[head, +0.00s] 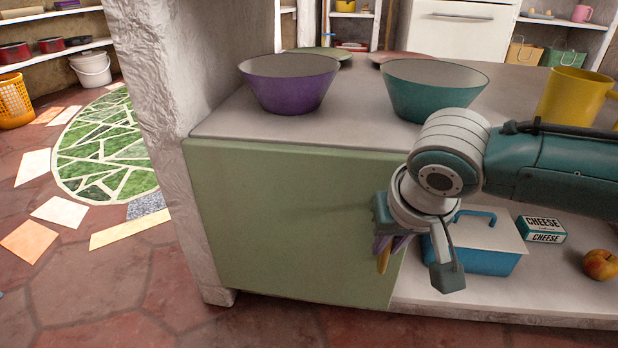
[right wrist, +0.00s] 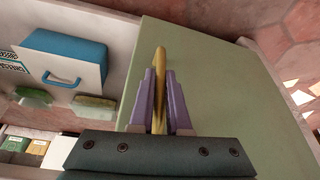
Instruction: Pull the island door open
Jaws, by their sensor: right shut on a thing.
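The island door (head: 290,220) is a flat pale green panel on the left part of the island's front. It also shows in the right wrist view (right wrist: 210,75). Its yellow handle (right wrist: 160,62) is near the door's edge beside the open shelf. My right gripper (head: 390,246) is at this handle, with its purple fingers closed on both sides of it; in the right wrist view the fingers (right wrist: 161,98) hold it between them. In the head view the gripper and wrist cover part of the handle and door edge. My left gripper is not in view.
Purple (head: 289,85) and teal (head: 434,90) bowls and a yellow mug (head: 572,97) stand on the counter. A blue box (head: 478,250), a cheese pack (head: 541,229) and an apple (head: 600,264) sit on the open shelf. A rough white pillar (head: 165,120) stands left of the door. Floor in front is clear.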

